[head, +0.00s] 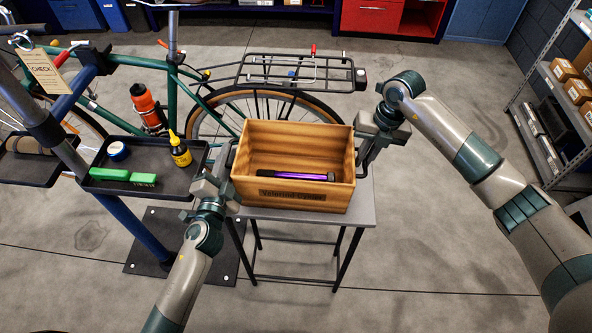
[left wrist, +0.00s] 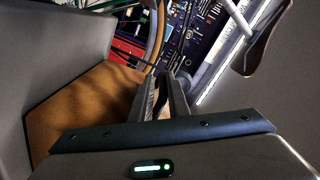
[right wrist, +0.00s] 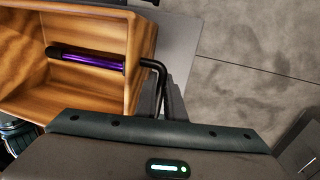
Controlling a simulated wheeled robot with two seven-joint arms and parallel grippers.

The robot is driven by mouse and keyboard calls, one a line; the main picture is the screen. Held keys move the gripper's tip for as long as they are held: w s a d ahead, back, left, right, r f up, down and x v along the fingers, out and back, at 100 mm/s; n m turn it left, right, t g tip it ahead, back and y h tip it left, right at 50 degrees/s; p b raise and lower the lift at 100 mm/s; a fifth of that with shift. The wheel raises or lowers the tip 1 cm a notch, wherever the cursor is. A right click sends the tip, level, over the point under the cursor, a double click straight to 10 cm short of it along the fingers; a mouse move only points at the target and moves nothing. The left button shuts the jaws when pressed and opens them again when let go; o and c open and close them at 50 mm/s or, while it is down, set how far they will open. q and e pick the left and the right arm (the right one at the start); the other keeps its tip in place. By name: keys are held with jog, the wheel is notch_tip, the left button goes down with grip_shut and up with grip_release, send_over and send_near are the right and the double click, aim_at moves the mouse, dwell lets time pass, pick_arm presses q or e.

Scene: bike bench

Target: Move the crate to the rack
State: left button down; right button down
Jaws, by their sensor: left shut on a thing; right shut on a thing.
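The wooden crate (head: 292,195) is upright at the small grey table (head: 366,205); I cannot tell whether its base touches the top. A purple and black tube-like item (head: 296,176) lies inside it. My left gripper (head: 226,178) is shut at the crate's left side, on a handle mostly hidden in the head view. My right gripper (head: 366,150) is shut on the black handle (right wrist: 157,72) at the crate's right side. The bike's black rear rack (head: 300,72) is behind the crate, above the rear wheel, and looks empty.
The green bike (head: 190,88) is held in a stand left of the crate. Shelves (head: 545,85) stand at the far right. Floor right of the table is clear.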

pick_arm(q)
jog(key=shift+a+r, duration=0.1)
jog(key=shift+r, duration=0.1)
pick_arm(e)
jog(key=shift+w+d+r, duration=0.15)
